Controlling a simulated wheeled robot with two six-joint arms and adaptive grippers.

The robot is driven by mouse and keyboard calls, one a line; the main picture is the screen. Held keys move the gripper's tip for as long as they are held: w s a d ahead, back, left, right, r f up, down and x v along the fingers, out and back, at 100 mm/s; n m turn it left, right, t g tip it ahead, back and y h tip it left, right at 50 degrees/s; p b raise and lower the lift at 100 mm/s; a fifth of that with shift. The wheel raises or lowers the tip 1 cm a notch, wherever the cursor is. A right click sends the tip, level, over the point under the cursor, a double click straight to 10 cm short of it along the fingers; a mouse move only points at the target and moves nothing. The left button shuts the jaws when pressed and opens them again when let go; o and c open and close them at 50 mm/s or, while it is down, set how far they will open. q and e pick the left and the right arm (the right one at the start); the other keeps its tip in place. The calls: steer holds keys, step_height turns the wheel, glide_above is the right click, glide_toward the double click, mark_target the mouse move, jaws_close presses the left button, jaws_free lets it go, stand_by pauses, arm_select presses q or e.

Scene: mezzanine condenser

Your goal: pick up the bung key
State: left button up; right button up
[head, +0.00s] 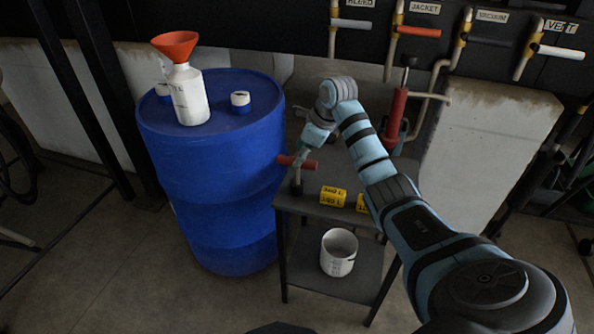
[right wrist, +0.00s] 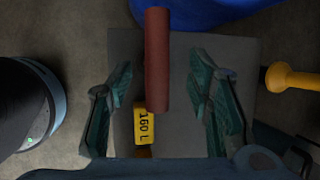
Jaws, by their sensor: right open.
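The bung key (head: 297,163) stands at the left end of the small grey table, its red bar handle lying crosswise on a short upright stem. My right gripper (head: 312,146) is open just above and behind the handle, with its fingers pointing down toward it. In the right wrist view the red handle (right wrist: 157,60) lies between the two spread green fingers, with gaps on both sides. The lower part of the key is hidden under the handle there. My left gripper is in neither view.
A blue drum (head: 222,150) stands close to the table's left side, carrying a white bottle (head: 188,95) with an orange funnel (head: 175,45). Yellow labelled blocks (head: 333,196) lie near the table's front edge. A red cylinder (head: 396,117) stands at the back right. A white bucket (head: 338,252) sits on the lower shelf.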

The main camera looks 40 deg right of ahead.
mark_target(297, 176)
steer(key=b+x, duration=0.1)
steer(key=x, duration=0.3)
steer(key=shift+f, duration=0.4)
steer(key=shift+s+r, duration=0.1)
jaws_close()
